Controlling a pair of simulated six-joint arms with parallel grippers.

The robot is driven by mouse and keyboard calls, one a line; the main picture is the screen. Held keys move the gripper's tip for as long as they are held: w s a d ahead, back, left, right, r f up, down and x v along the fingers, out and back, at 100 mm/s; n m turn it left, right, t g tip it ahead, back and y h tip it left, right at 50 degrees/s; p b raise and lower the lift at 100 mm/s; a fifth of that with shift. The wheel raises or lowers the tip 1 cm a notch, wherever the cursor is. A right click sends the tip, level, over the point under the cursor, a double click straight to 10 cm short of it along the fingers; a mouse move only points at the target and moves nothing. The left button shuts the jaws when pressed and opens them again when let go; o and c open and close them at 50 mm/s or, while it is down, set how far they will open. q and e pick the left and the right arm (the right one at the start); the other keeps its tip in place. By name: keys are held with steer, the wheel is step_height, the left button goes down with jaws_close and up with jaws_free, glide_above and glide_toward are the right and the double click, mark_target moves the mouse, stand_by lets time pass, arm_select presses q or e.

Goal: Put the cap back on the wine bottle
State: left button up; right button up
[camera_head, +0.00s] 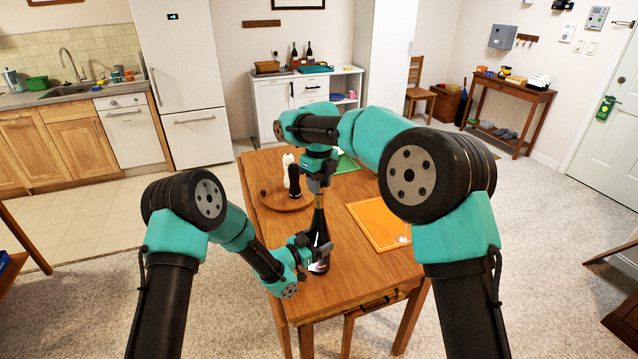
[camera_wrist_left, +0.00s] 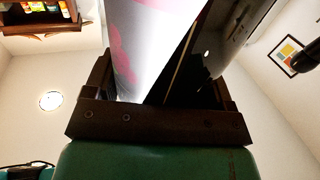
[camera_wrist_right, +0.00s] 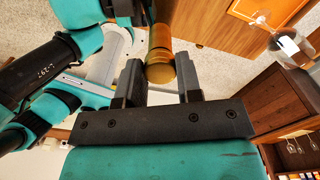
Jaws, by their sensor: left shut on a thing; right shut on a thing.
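The wine bottle (camera_head: 319,239), dark with a gold neck, stands upright near the front of the wooden table. My left gripper (camera_head: 308,252) is shut around its lower body. In the left wrist view, the bottle's pale, pink-marked label (camera_wrist_left: 150,45) and dark glass (camera_wrist_left: 215,45) fill the jaws. My right gripper (camera_head: 319,187) points down directly at the top of the bottle neck and is shut on a gold cylinder, seen between its fingers in the right wrist view (camera_wrist_right: 160,60). I take this as the cap; I cannot tell whether it touches the neck.
A round wooden tray (camera_head: 268,201) with a white mill (camera_head: 287,170) and a dark mill (camera_head: 295,181) stands left of the bottle. An orange board (camera_head: 378,222) lies to its right, with a wine glass (camera_wrist_right: 288,48) near it. A green board (camera_head: 346,164) lies farther back.

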steer(key=o, duration=0.9)
steer(key=shift+r, duration=0.15)
steer(key=shift+r, duration=2.15)
steer(key=shift+c, duration=0.2)
